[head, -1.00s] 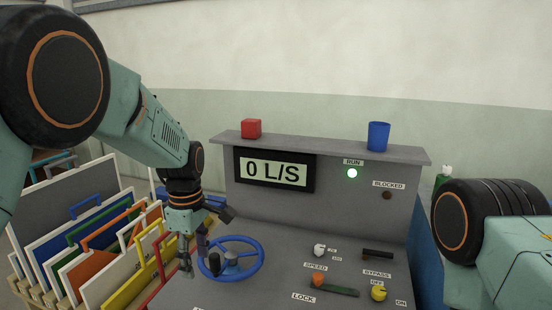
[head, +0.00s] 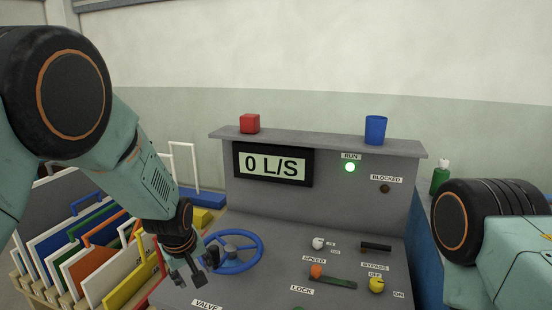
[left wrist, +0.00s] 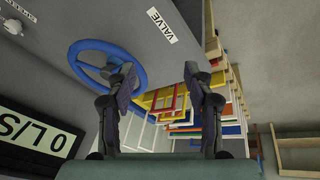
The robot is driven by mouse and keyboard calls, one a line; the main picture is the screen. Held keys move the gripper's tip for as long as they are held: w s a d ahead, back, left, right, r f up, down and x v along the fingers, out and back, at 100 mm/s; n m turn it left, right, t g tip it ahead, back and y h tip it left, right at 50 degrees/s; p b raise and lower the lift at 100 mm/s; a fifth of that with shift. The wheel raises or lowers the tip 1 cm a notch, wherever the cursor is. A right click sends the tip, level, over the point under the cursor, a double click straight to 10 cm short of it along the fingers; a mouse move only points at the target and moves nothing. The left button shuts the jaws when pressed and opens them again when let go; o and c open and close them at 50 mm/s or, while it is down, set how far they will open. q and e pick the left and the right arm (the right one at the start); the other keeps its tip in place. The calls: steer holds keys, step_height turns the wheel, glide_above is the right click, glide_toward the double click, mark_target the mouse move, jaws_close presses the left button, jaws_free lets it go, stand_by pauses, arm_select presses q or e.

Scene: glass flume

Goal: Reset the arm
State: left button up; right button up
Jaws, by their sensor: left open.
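My left gripper (head: 188,280) is open and empty, in front and to the left of the blue valve wheel (head: 258,254) on the grey console (head: 225,290). In the left wrist view, its two fingers (left wrist: 160,85) stand apart with nothing between them. The blue wheel (left wrist: 80,52) there lies behind the left finger, and I cannot tell whether they touch. My left arm (head: 150,175) comes down from the upper left. Of my right arm (head: 500,240), only upper links show at the right edge; its gripper is out of view.
The display (head: 272,166) reads 0 L/S, and the green RUN lamp (head: 350,167) is lit. A red block (head: 250,123) and a blue cup (head: 376,130) stand on the console's shelf. A rack of coloured framed panels (head: 85,255) stands left of the console. Knobs and levers sit at right.

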arm_select(q)
steer(key=s+a+f+m+b, duration=0.2)
steer(key=s+f+m+b, duration=0.15)
steer(key=s+f, duration=0.65)
steer(key=s+a+f+m+b, duration=0.1)
steer(key=s+f+m+b, duration=0.25)
steer(key=s+f, duration=0.7)
steer(key=s+f+g+b, duration=0.4)
steer(key=s+f+b, duration=0.6)
steer(key=s+f, duration=0.7)
steer(key=s+a, duration=0.1)
steer(key=s, duration=0.3)
steer(key=shift+b, duration=0.4)
